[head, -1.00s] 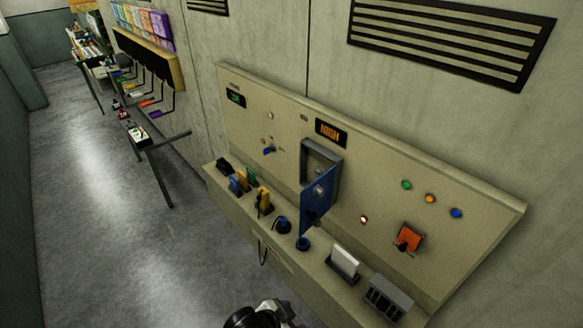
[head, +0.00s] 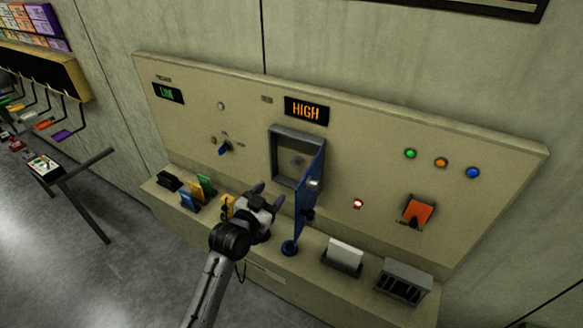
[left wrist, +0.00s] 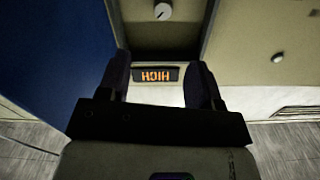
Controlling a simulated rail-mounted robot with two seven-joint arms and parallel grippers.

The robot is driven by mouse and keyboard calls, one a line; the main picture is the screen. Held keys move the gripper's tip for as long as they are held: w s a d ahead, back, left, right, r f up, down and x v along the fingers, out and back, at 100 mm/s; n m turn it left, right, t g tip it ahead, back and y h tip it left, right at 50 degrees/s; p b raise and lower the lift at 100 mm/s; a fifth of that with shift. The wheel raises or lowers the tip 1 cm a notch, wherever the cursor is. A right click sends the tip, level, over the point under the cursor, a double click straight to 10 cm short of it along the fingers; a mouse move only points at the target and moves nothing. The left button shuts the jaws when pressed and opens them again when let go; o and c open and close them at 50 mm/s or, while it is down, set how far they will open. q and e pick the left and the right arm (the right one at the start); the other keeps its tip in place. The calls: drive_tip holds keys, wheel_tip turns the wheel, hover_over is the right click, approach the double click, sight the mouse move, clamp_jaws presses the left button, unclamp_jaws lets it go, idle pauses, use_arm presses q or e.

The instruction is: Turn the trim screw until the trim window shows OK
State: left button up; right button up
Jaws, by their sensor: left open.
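The trim window (head: 306,110) on the sloped panel reads HIGH in orange. It also shows in the left wrist view (left wrist: 156,74), upside down. Below it is a recessed grey box (head: 274,152) with its blue door (head: 309,200) swung open to the right. The trim screw (head: 298,160) is a small round head on the box's back wall; in the left wrist view it is pale with a slot mark (left wrist: 162,12). My left gripper (head: 270,190) is open and empty, in front of and below the box, left of the door, apart from the screw. My right gripper is out of view.
The open door stands close to my left gripper's right side. An orange switch cover (head: 419,211) is at right.

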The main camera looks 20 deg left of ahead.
sight(295, 163)
use_arm(q)
drive_tip(key=w, duration=0.4)
drive_tip(key=w+d, duration=0.1)
drive_tip(key=w, duration=0.7)
drive_tip(key=shift+d, duration=0.25)
drive_tip(key=shift+w+d, duration=0.15)
drive_tip(key=shift+w, duration=0.8)
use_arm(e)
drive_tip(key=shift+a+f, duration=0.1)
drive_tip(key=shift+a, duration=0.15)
use_arm(q)
drive_tip(key=shift+c, duration=0.3)
drive_tip(key=c, duration=0.9)
drive_tip(key=shift+o, duration=0.2)
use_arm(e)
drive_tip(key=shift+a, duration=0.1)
